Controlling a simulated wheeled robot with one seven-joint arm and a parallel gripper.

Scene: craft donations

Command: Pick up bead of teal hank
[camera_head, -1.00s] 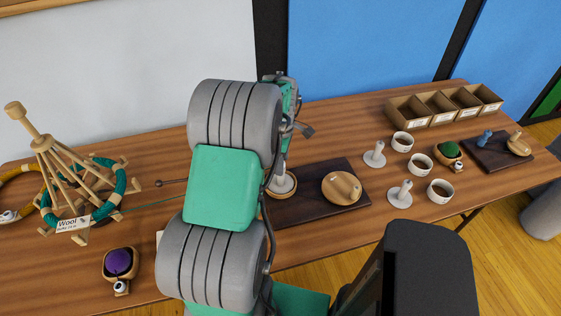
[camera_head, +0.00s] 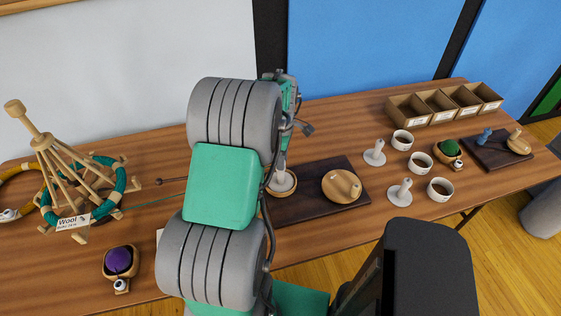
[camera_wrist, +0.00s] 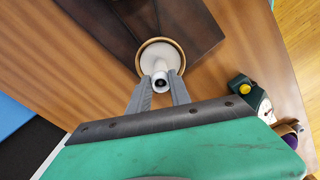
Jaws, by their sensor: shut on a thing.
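The teal hank (camera_head: 47,195) is wound around a wooden swift at the left in the head view. A thin teal strand (camera_head: 155,203) runs from it to the right and passes behind my arm. In the wrist view my gripper (camera_wrist: 160,88) has its two grey fingers closed on a small whitish bead (camera_wrist: 160,78) with a dark hole. The bead appears in front of a white disc in a wooden ring (camera_wrist: 160,52), on a dark board; their gap is hard to judge. In the head view my arm hides the fingertips and bead.
The dark board (camera_head: 312,205) also bears a round wooden piece (camera_head: 342,187). White pegs (camera_head: 400,192), cups (camera_head: 440,190) and a divided box (camera_head: 408,110) stand to the right. A purple ball (camera_head: 118,260) sits at front left. A green device (camera_wrist: 243,86) shows in the wrist view.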

